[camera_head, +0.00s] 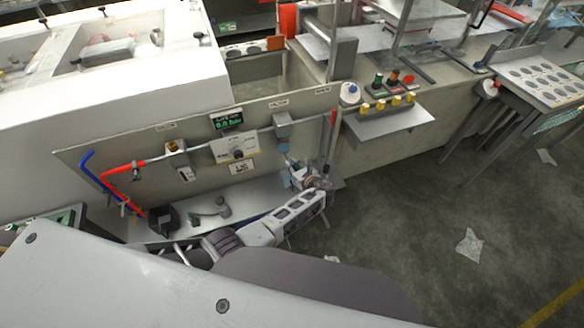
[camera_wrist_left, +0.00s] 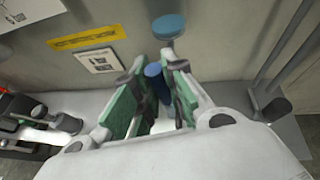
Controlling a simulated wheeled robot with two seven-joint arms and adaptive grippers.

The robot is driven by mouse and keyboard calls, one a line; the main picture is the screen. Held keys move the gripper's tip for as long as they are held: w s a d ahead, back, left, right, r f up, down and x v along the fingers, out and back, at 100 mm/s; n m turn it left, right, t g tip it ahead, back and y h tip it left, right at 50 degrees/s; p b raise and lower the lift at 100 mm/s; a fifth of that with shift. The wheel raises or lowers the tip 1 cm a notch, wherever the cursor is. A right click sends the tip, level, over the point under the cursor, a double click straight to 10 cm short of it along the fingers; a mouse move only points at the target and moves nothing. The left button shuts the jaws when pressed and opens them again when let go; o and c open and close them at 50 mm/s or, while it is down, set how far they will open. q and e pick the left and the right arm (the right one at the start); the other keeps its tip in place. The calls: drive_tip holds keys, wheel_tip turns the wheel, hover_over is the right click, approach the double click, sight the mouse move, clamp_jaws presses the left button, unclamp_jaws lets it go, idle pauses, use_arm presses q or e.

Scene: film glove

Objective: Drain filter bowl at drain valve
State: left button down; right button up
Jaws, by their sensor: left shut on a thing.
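The filter (camera_head: 283,127) is a grey housing on the upright panel, with a small light-blue bowl (camera_head: 284,147) under it. My left gripper (camera_head: 298,172) is just below and to the right of the bowl. In the left wrist view, its green-padded fingers (camera_wrist_left: 155,98) are shut on a dark blue cylindrical piece (camera_wrist_left: 154,72), which looks like the drain valve. A lighter blue round disc (camera_wrist_left: 169,26) shows beyond the fingertips, apart from them. The fingers hide most of the held piece. My right gripper is not in view.
A grey shelf (camera_head: 250,193) below holds a small clamp-like fitting (camera_head: 218,208). A ledge with buttons (camera_head: 390,122) is to the right. Floor at right is mostly open.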

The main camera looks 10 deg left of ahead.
sight(293, 163)
use_arm(q)
drive_tip(key=shift+f, duration=0.1)
idle(0.4)
drive_tip(key=c, duration=1.5)
unclamp_jaws()
drive_tip(key=shift+o, duration=0.2)
drive_tip(key=shift+r, duration=0.2)
drive_tip(key=shift+r, duration=4.85)
drive_tip(key=shift+n, duration=0.3)
